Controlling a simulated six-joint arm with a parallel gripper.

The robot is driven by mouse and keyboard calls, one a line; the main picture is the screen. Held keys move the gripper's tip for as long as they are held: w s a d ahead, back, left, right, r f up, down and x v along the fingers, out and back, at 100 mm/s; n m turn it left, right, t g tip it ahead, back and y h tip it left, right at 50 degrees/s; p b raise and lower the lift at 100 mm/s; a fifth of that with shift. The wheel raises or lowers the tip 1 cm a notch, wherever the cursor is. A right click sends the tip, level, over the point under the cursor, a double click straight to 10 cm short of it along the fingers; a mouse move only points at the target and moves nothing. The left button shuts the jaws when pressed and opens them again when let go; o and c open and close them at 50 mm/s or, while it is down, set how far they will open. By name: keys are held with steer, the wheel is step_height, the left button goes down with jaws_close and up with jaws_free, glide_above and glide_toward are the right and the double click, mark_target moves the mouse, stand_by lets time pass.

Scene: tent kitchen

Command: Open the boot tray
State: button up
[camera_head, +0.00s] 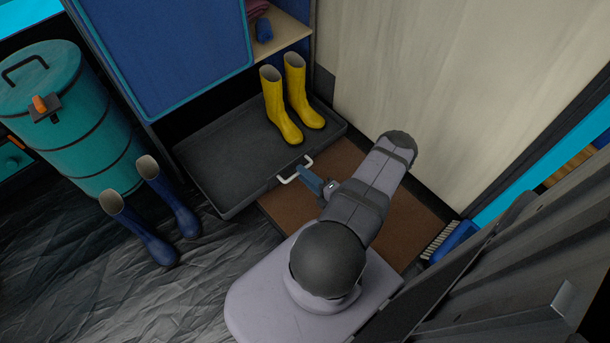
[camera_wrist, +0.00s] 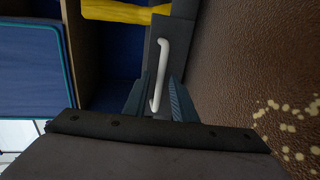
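The boot tray (camera_head: 215,165) is a dark grey shallow tray sticking out from under the blue cabinet. A pair of yellow boots (camera_head: 279,105) stands in it. Its white bar handle (camera_head: 286,180) is on the front wall; it also shows in the wrist view (camera_wrist: 164,62). My gripper (camera_head: 303,171) is at the handle. In the wrist view my gripper's two blue fingers (camera_wrist: 158,88) are apart, with the handle bar between them. A gap shows beside the bar.
A brown mat (camera_head: 335,160) lies in front of the tray. Blue boots (camera_head: 165,208) and a teal barrel (camera_head: 75,125) stand to the left. A pale wall (camera_head: 430,90) rises on the right, with a blue brush (camera_head: 452,240) near its foot.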

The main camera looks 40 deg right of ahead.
stand_by(0.3)
steer(key=shift+p+v, duration=1.2)
steer(key=shift+v, duration=2.5)
